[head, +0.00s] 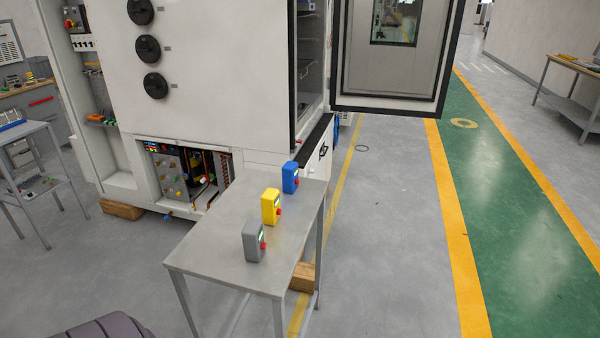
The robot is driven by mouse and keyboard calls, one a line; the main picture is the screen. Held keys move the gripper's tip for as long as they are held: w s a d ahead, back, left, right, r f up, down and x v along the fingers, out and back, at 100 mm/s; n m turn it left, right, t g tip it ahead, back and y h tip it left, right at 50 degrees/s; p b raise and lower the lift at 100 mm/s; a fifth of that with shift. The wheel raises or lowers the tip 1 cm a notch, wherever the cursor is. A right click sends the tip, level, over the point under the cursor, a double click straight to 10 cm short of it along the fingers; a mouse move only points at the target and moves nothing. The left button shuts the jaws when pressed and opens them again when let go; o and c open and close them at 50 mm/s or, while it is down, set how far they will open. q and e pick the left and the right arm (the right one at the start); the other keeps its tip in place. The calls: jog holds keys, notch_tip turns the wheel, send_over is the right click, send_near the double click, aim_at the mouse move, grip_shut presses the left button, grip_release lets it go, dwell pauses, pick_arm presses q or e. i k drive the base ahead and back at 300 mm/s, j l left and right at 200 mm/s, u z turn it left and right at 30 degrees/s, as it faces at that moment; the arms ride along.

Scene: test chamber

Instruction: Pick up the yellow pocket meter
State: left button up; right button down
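The yellow pocket meter (270,207) stands upright on a small grey metal table (215,244) in the head view. It has a small screen near its top and a red knob on its right side. It is the middle one of three similar meters in a row, with gaps between them. Neither gripper is in view, and nothing touches the yellow meter.
A blue meter (290,178) stands behind it and a grey meter (253,242) in front. A large white cabinet (225,80) with an open door (390,60) rises behind the table. The table's left part is bare. Open floor (385,240) lies to the right.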

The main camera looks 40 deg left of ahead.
aim_at(269, 198)
jog(key=u, duration=1.55)
